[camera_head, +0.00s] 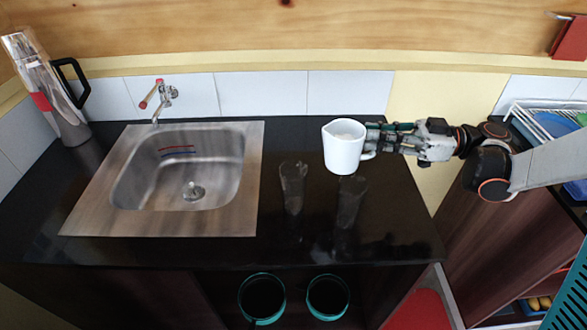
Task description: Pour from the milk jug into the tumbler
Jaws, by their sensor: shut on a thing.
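The white milk jug (343,155) is held in the air over the right part of the black counter, looking upright, with pale contents at its mouth. My gripper (373,140) comes in from the right and is shut on the jug at its handle side; the jug hides part of the fingertips. A clear glass tumbler (293,188) stands on the counter to the left of the jug, apart from it. A second clear glass (350,202) stands below the jug in the picture, its top partly covered by the jug. I cannot tell which glass is the tumbler meant.
A steel sink (246,200) with a tap (158,101) fills the counter's left. A steel flask (48,90) stands at the far left. A dish rack (545,125) is at the right. Two teal-rimmed pots (262,298) sit below the counter's front edge.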

